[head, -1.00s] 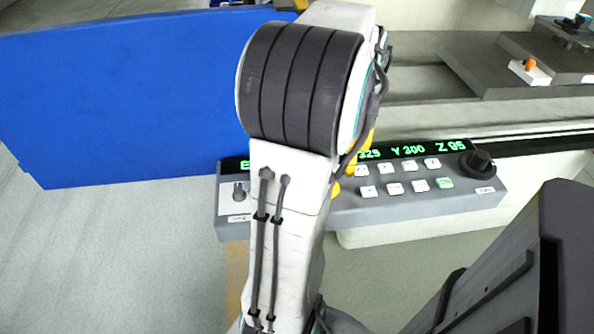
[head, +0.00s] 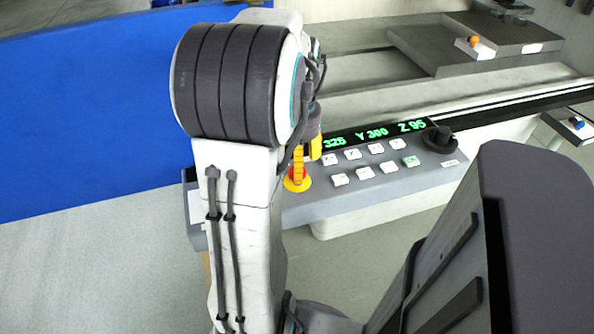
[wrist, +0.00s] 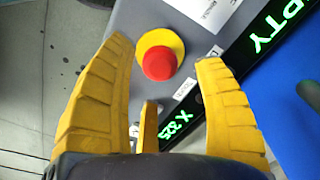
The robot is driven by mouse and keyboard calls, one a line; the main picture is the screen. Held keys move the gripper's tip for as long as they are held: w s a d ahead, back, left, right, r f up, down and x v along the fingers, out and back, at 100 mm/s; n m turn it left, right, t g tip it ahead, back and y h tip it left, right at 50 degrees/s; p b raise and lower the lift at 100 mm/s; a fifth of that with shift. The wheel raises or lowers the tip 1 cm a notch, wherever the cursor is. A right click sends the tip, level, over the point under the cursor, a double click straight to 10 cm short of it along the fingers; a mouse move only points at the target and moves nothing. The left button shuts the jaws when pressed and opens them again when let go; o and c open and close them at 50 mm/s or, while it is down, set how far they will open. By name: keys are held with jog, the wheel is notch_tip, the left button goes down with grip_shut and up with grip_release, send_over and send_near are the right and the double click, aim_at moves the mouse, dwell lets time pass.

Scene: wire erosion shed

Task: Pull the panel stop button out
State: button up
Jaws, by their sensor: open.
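The stop button (wrist: 159,65) is a red mushroom cap on a yellow disc, set on the grey control panel (wrist: 135,15). In the head view the red button (head: 296,173) shows just right of my arm, partly covered by a yellow finger. My gripper (wrist: 164,56) is open in the wrist view, one yellow finger on each side of the button as seen from the wrist. No contact shows, and I cannot tell how far the fingertips are above the cap. In the head view my gripper (head: 309,148) is mostly hidden behind my arm.
The panel has a lit green display (head: 370,134), several white keys (head: 363,173) and a black knob (head: 439,139) at its right. A blue panel (head: 85,110) stands at left. Behind is a grey machine bed (head: 360,75). Open floor (head: 100,270) lies at front left.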

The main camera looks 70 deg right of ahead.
jog(key=shift+f, duration=1.25)
